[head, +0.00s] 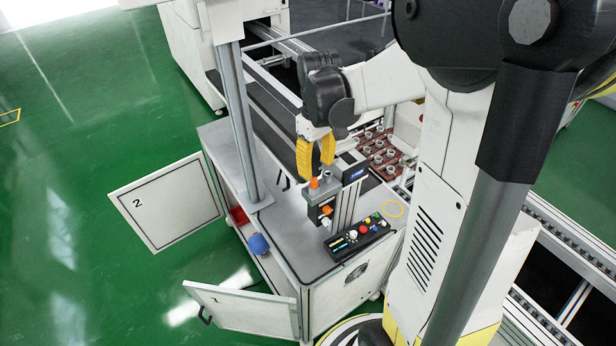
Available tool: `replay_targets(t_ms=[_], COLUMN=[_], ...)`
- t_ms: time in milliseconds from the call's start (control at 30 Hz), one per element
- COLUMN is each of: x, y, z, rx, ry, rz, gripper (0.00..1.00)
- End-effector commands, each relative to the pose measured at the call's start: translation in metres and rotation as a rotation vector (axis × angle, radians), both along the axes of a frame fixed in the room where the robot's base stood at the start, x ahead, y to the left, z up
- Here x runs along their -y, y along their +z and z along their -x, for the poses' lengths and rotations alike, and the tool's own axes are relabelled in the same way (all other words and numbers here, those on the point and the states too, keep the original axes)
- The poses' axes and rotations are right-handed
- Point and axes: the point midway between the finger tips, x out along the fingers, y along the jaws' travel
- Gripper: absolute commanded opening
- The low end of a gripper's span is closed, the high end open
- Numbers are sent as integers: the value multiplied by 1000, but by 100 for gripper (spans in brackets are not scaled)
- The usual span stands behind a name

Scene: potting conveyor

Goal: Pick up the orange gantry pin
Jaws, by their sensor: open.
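A small orange piece, which looks like the gantry pin (314,183), stands on top of a grey block (316,196) on the cabinet top. A second orange piece (326,211) shows lower on the front of the same fixture. I cannot tell for sure which of them the task names. My gripper (316,171) points down with its yellow fingers apart and empty. In the picture its fingertips are just above the upper orange piece. I cannot tell the exact gap, but they do not appear to hold it.
A control box (357,237) with coloured buttons lies in front of the fixture. A small display (353,170) and a grey post (238,125) stand nearby. A red tray (378,150) with several metal parts is behind. Cabinet doors 2 (165,205) and 1 (240,308) hang open.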

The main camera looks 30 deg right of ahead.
Motion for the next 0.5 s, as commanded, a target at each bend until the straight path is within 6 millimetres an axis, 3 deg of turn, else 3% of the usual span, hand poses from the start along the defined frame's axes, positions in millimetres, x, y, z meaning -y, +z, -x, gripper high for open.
replay_targets(t_ms=[500], x=[-3], y=[-57], z=[-3], rx=[1], ry=[-1], rz=[0], gripper=[45])
